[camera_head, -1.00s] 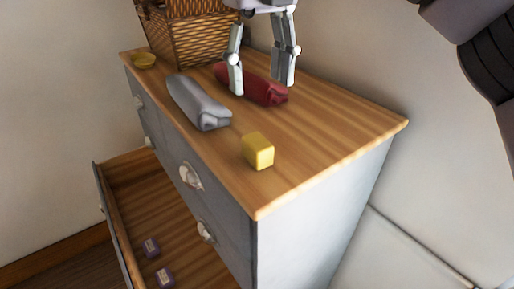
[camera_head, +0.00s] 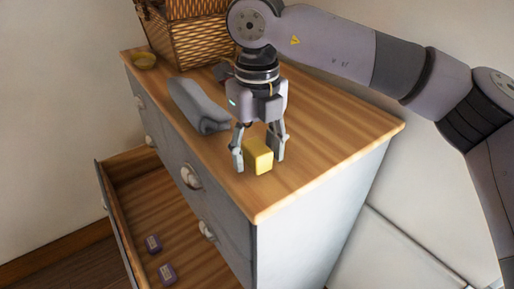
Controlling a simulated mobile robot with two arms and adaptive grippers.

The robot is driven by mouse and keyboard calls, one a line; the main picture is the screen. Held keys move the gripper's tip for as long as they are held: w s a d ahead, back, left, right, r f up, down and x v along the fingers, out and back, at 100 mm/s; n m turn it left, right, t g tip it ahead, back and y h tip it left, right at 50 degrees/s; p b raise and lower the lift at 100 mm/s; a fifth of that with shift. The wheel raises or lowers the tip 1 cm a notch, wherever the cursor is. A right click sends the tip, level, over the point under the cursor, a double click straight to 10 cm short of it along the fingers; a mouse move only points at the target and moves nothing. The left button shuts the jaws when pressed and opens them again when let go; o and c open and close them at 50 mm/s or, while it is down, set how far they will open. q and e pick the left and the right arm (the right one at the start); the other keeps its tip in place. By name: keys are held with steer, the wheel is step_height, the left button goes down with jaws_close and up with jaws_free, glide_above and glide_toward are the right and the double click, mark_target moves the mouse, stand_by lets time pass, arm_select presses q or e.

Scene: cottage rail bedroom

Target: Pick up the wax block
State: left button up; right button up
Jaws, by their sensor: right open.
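The wax block (camera_head: 259,157) is a small yellow block. It sits on the wooden top of the dresser (camera_head: 325,140) near its front corner. My right gripper (camera_head: 258,163) points down over it with its fingers open, one to the left of the block and one to the right. The left fingertip is a little apart from the block; whether the right finger touches it I cannot tell. My left gripper is not in view.
A rolled grey cloth (camera_head: 198,106) lies left of the gripper. A red roll is mostly hidden behind my arm.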

steer(key=shift+s, duration=0.1)
steer(key=shift+c, duration=0.4)
steer(key=c, duration=1.2)
